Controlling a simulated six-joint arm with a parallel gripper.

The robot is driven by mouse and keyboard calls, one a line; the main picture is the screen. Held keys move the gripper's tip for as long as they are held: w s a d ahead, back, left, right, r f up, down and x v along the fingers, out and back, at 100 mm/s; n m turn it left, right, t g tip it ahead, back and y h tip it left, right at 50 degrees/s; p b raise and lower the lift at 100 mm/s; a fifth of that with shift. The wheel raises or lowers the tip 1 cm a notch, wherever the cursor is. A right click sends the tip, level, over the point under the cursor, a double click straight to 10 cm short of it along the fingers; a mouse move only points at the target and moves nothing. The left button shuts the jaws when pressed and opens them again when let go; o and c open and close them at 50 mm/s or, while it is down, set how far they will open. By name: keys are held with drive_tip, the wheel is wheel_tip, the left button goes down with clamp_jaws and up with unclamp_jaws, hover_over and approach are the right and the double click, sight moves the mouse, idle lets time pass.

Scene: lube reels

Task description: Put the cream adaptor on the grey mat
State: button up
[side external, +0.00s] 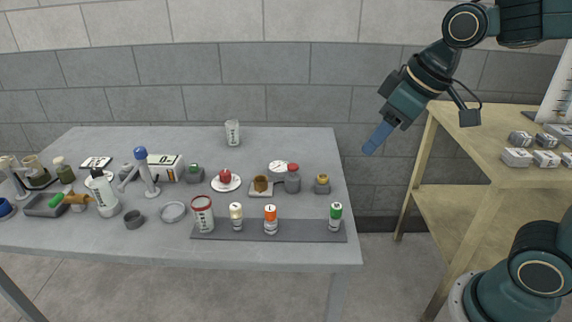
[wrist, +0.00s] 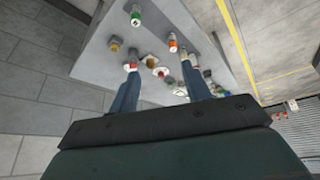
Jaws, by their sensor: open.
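My gripper (side external: 374,148) is up in the air beyond the table's right edge, open and empty, with its fingers pointing down and left. Both blue fingers (wrist: 157,80) are apart in the wrist view. The grey mat (side external: 325,232) is a long dark strip along the table's front edge. A small canister with a cream top (side external: 236,217), the likeliest match for the cream adaptor, stands upright on the mat.
A wooden bench (side external: 480,147) with grey blocks is at right.

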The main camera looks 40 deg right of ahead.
drive_tip(key=s+d+f+m+h, duration=0.1)
drive_tip(key=s+d+m, duration=0.1)
drive_tip(key=s, duration=0.9)
drive_tip(key=shift+d+f+m, duration=0.35)
drive_tip(key=shift+m, duration=0.05)
